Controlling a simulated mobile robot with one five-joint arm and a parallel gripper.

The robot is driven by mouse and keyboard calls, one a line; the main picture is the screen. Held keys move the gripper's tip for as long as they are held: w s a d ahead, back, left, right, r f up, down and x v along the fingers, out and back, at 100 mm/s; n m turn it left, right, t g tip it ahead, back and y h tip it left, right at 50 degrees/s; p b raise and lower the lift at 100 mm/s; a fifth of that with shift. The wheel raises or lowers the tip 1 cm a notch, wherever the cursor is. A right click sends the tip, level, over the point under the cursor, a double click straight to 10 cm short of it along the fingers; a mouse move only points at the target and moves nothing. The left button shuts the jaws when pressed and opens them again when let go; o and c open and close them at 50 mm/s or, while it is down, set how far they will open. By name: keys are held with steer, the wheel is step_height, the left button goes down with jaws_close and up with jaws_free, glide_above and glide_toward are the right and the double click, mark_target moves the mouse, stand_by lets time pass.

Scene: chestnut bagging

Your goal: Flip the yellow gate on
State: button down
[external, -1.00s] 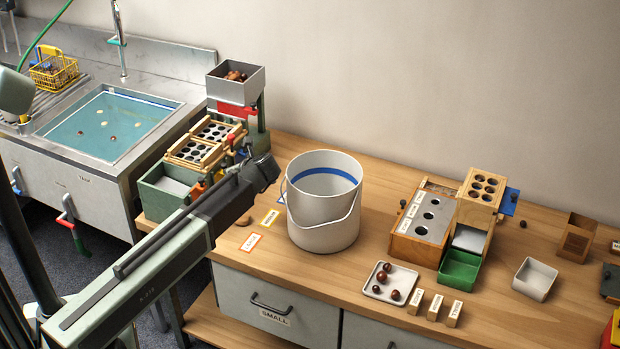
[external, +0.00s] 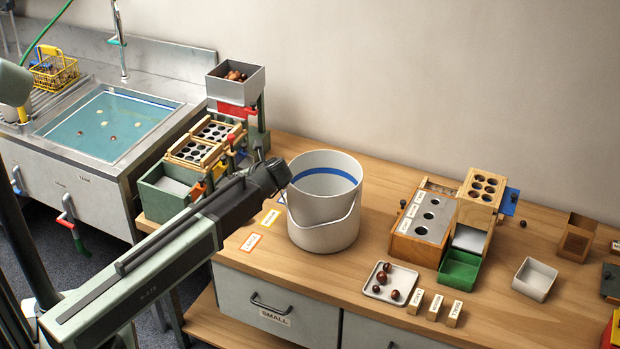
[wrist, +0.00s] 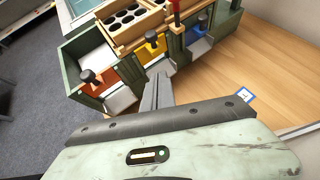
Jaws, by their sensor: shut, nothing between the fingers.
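The yellow gate (wrist: 154,45) is a small yellow plate with a dark knob on the front of the green sorter (wrist: 126,72), between an orange gate (wrist: 98,80) and a blue gate (wrist: 203,30). It also shows small in the external view (external: 219,170). My gripper (wrist: 161,72) is shut and empty, its tips just in front of and below the yellow gate in the wrist view. I cannot tell whether they touch it.
A grey bucket (external: 325,235) stands close to the right of my wrist. Label cards (external: 251,242) lie on the wooden bench in front of the sorter. A sink (external: 110,125) is at left. A wooden block with holes (external: 425,215) and a chestnut tray (external: 390,285) are farther right.

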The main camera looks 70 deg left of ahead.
steer(key=p+v, duration=0.8)
steer(key=v, duration=0.9)
steer(key=shift+d+r+p, duration=0.15)
steer(key=shift+r+p, duration=0.05)
steer(key=shift+p, duration=0.15)
steer(key=w+d+f+t+h, duration=0.2)
steer(key=d+f, duration=0.1)
steer(key=d, duration=0.8)
steer(key=w+d+f+t+h, duration=0.1)
steer(key=w+d+f, duration=0.15)
steer(key=d, duration=0.85)
steer(key=s+d+f+n+h, duration=0.2)
steer(key=d+n+h, duration=0.1)
steer(key=d+n, duration=0.4)
steer(key=s+d+f+n+h, duration=0.2)
steer(key=d+n, duration=0.5)
steer(key=d, duration=0.5)
steer(key=f+h, duration=0.1)
steer(key=h, duration=0.1)
steer(key=shift+s+h, duration=0.3)
steer(key=shift+s, duration=0.05)
